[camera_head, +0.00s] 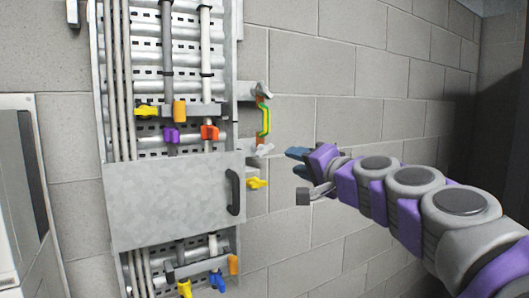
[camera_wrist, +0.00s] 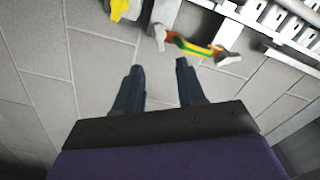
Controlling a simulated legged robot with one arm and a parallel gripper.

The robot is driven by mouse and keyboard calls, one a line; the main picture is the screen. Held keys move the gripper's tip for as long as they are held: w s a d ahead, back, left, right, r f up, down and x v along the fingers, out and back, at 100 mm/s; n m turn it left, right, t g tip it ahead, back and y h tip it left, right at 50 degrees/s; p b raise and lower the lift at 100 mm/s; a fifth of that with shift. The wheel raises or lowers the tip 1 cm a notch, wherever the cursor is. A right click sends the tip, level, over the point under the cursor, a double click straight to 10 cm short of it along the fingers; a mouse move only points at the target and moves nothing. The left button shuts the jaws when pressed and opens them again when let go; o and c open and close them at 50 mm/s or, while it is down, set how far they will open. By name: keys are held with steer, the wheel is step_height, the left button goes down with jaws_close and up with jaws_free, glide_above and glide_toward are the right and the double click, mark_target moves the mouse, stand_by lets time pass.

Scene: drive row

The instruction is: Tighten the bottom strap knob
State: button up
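A green and yellow strap (camera_head: 265,120) runs upright along the right side of the wall cabinet. A pale grey wing knob, the bottom strap knob (camera_head: 263,150), sits at its lower end. A similar top knob (camera_head: 262,91) sits at its upper end. In the wrist view the strap (camera_wrist: 195,48) lies crosswise, with the bottom knob (camera_wrist: 158,38) at its left end and the top knob (camera_wrist: 229,58) at its right. My gripper (camera_head: 293,154) is right of the bottom knob, apart from it. Its two dark blue fingers (camera_wrist: 160,70) are spread with nothing between them.
A yellow knob (camera_head: 257,183) sticks out just below the bottom strap knob. The grey cover (camera_head: 170,205) has a dark handle (camera_head: 234,192). Several coloured knobs, such as a red one (camera_head: 209,132), are on the cabinet rails. The block wall (camera_head: 345,70) at right is bare.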

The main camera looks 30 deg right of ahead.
mark_target(267, 152)
steer(key=w, duration=0.4)
steer(key=w+d, duration=0.1)
steer(key=w, duration=0.7)
steer(key=shift+w+d+f, duration=0.1)
steer(key=shift+w+d, duration=0.05)
steer(key=shift+w, duration=1)
steer(key=shift+d, duration=0.1)
steer(key=shift+c, duration=0.3)
steer(key=shift+f, duration=0.1)
jaws_close()
